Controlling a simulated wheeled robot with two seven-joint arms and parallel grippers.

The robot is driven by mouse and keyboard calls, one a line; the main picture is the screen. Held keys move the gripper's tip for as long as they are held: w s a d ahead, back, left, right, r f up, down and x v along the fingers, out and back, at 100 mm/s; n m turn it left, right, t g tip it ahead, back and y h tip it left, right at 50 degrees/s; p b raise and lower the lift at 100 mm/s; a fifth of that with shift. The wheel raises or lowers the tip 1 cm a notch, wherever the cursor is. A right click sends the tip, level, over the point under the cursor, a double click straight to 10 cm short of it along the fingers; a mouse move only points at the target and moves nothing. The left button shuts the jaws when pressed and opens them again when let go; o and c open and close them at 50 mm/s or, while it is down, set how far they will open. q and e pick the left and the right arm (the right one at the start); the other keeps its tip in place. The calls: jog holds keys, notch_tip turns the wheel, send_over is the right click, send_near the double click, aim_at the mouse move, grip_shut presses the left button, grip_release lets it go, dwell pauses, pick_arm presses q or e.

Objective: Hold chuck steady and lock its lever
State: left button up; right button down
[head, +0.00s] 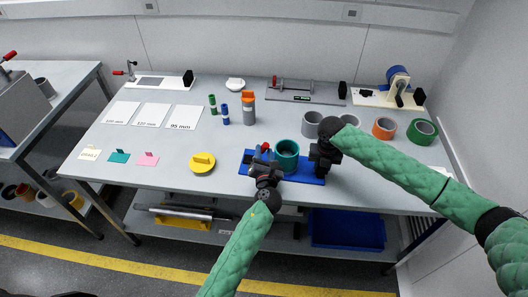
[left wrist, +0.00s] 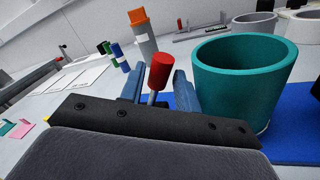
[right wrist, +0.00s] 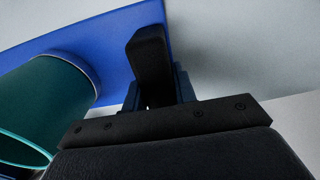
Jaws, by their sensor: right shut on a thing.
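The chuck has a blue base plate (head: 308,179) near the table's front edge, with an open teal cylinder (head: 287,157) on it. Its lever, with a red knob (head: 265,146), stands at the left end; the knob also shows in the left wrist view (left wrist: 160,72). My left gripper (head: 265,165) is open, its blue fingers apart on either side of the lever; contact cannot be told. My right gripper (head: 324,152) is shut on a black block (right wrist: 150,58) at the plate's right end. The lever's foot is hidden by my left gripper.
A yellow disc (head: 203,162) lies to the left of the chuck. Behind stand an orange-topped grey cylinder (head: 249,110) and grey rings (head: 313,124). An orange ring (head: 384,128) and a green ring (head: 422,131) are at the right. The front left of the table has small coloured cards.

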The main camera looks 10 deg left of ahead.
pick_arm(q)
jog(key=shift+w+a, duration=0.1)
jog(key=shift+w, duration=0.3)
pick_arm(e)
jog(key=shift+f, duration=0.15)
pick_arm(q)
jog(key=shift+c, duration=0.2)
grip_shut()
